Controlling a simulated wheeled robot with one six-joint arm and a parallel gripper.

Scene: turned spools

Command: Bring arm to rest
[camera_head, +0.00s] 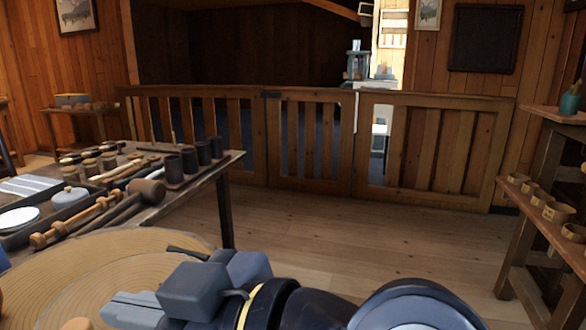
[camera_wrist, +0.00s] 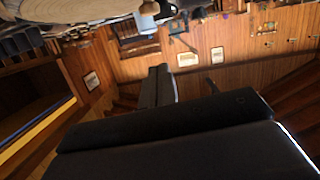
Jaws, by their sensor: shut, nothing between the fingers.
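My arm reaches across the bottom of the head view, with my gripper (camera_head: 135,308) at its left end, over or beside a round wooden top (camera_head: 110,262). The fingers lie together with nothing between them. In the wrist view the fingers of my gripper (camera_wrist: 158,85) also show close together, pointing out into the room. No object is held. The picture does not show clearly how far the gripper is from the round top.
A table (camera_head: 190,197) at left holds dark cups, spools, a mallet (camera_head: 148,190) and a tray. A wooden railing (camera_head: 435,150) with a gate crosses the back. Shelves with small cups (camera_head: 558,211) stand at right. The floor (camera_head: 350,240) between is clear.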

